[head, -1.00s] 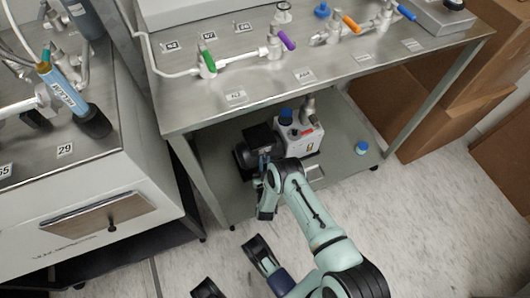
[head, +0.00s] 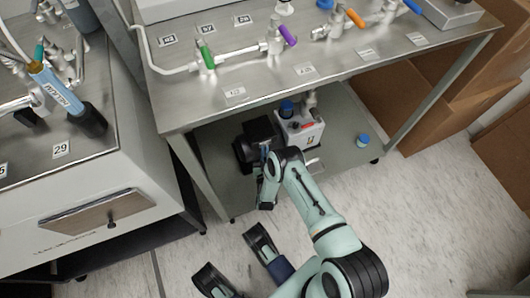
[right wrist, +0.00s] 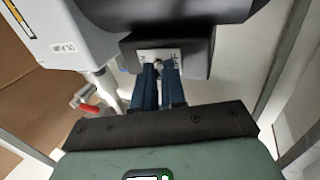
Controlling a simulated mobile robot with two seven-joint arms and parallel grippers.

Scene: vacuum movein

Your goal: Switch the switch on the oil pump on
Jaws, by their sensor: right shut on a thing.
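The oil pump (head: 309,132) is a white box with a dark motor (head: 259,130), on the lower shelf under the steel bench. In the right wrist view, its small switch (right wrist: 158,63) sits on a light plate on the dark housing. My right gripper (head: 264,155) reaches in at the motor side. In the right wrist view its blue fingers (right wrist: 158,72) are close together at the switch, shut on it. The fingertips partly hide the switch, so its position cannot be told. My left gripper (head: 237,262) shows low in the head view, fingers apart and empty.
The steel bench top (head: 250,88) overhangs the pump and carries valves with coloured handles. A bench leg (head: 211,180) stands left of the pump. A blue-capped item (head: 362,140) is on the lower shelf at right. Cardboard boxes (head: 440,100) stand further right. Floor in front is open.

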